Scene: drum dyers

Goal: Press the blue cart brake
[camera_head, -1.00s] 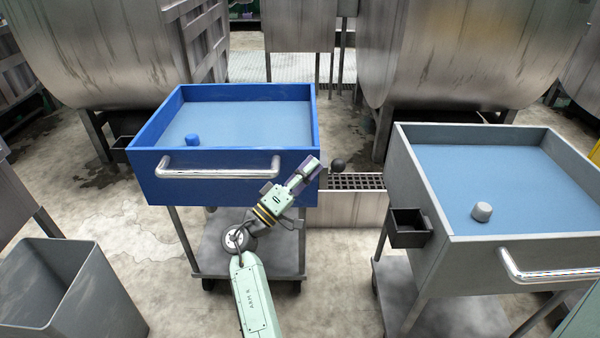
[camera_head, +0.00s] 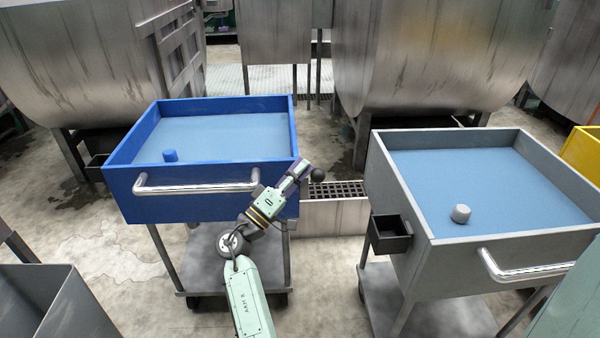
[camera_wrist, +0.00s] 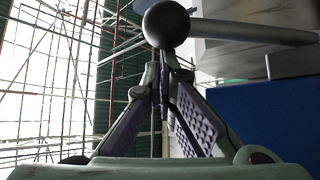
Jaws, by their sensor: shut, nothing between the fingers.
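The blue cart (camera_head: 208,205) stands left of centre, with a chrome handle (camera_head: 195,187) on its near face. A dark ball knob (camera_head: 317,174) sits just off its right side and looks like the brake knob. My gripper (camera_head: 303,166) is shut and empty at the cart's near right corner, its tips just left of the knob in the head view. In the wrist view the knob (camera_wrist: 166,24) is just beyond the closed fingertips (camera_wrist: 164,72), with a grey rod running right from behind it. I cannot tell whether the fingertips touch it. The blue panel (camera_wrist: 262,120) fills the lower right there.
A grey cart (camera_head: 500,265) with a black side box (camera_head: 390,236) stands to the right, a gap away. A floor grate (camera_head: 340,190) lies between the carts. A grey bin (camera_head: 65,310) is at lower left. Large steel drums (camera_head: 430,60) stand behind.

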